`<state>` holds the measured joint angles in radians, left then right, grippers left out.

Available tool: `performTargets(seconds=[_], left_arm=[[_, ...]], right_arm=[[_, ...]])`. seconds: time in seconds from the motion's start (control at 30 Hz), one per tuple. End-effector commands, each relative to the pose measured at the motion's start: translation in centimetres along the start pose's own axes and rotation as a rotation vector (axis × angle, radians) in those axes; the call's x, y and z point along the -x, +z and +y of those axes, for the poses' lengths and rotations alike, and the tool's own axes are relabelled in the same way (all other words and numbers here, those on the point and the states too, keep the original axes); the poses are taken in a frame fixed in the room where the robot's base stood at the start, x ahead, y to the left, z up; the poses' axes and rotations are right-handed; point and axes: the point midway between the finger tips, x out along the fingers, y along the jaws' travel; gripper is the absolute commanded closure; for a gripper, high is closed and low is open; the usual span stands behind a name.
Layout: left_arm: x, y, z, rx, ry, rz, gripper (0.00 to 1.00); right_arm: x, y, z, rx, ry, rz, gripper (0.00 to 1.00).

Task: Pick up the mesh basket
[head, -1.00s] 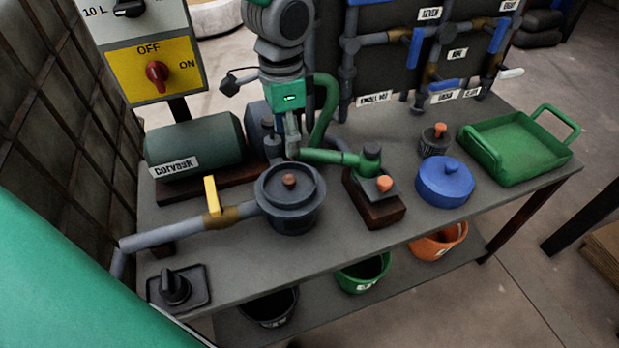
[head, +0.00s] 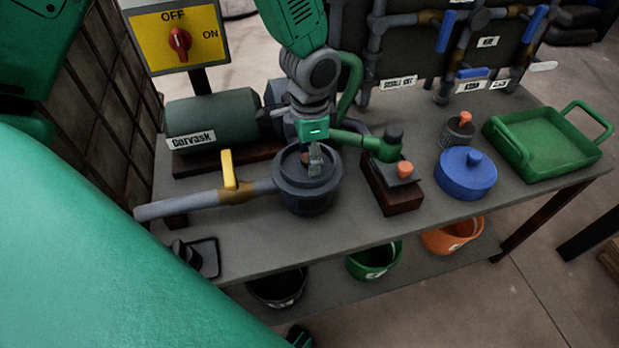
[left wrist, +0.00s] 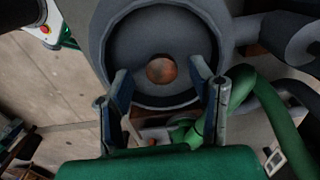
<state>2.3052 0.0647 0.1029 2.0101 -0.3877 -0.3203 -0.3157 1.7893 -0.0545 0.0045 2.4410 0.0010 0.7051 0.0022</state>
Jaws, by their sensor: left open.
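The mesh basket appears to be the small dark mesh cylinder with an orange knob (head: 458,132), standing on the table behind the blue lid. My left gripper (head: 315,160) is over the grey round vat (head: 307,196), to the left of that cylinder and apart from it. In the left wrist view my left gripper (left wrist: 164,90) is open, its two fingers spread above the vat's near side. A brown-orange knob (left wrist: 161,69) shows inside the vat (left wrist: 113,45), beyond the fingertips and not held. My right gripper is not in view.
A pipe with a yellow-handled valve (head: 228,170) runs left from the vat. A wooden block with an orange-topped fitting (head: 393,185), a blue lid (head: 466,173) and a green tray (head: 590,151) stand to the right. Buckets (head: 374,260) sit on the lower shelf.

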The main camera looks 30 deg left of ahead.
Motion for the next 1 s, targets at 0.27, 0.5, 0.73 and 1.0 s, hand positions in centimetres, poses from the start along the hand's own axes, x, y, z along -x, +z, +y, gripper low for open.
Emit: performTargets(seconds=[0.27,0.5,0.73,1.0], left_arm=[[-1.1,0.1,0.0,0.000,-0.001,0.001,0.51],[-1.1,0.0,0.1,0.000,-0.001,0.000,1.00],[-1.1,0.0,0.0,0.000,-0.001,0.001,1.00],[-0.1,0.0,0.0,0.000,-0.002,0.002,1.00]], right_arm=[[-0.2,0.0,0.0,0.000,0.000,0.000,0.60],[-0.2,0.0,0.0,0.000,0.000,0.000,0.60],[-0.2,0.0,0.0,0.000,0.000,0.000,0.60],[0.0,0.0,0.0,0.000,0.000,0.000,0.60]])
